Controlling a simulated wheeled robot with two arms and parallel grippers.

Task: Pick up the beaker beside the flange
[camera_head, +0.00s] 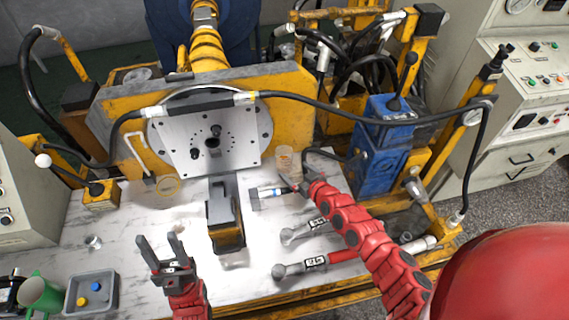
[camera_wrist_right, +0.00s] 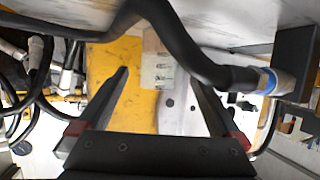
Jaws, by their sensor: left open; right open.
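The beaker (camera_head: 285,159) is a small clear vessel with orange markings. It stands on the white marble table just right of the grey round flange plate (camera_head: 240,148). My right gripper (camera_head: 290,182) is at the near side of the beaker, its fingers partly hidden by the wrist. In the right wrist view the pale, marked beaker (camera_wrist_right: 155,72) shows ahead between the two open fingers, with a dark hose crossing in front of it. I cannot tell whether the fingers touch it. My left gripper (camera_head: 158,242) is open and empty above the table's front left.
A blue block (camera_head: 375,160) stands right of the beaker.

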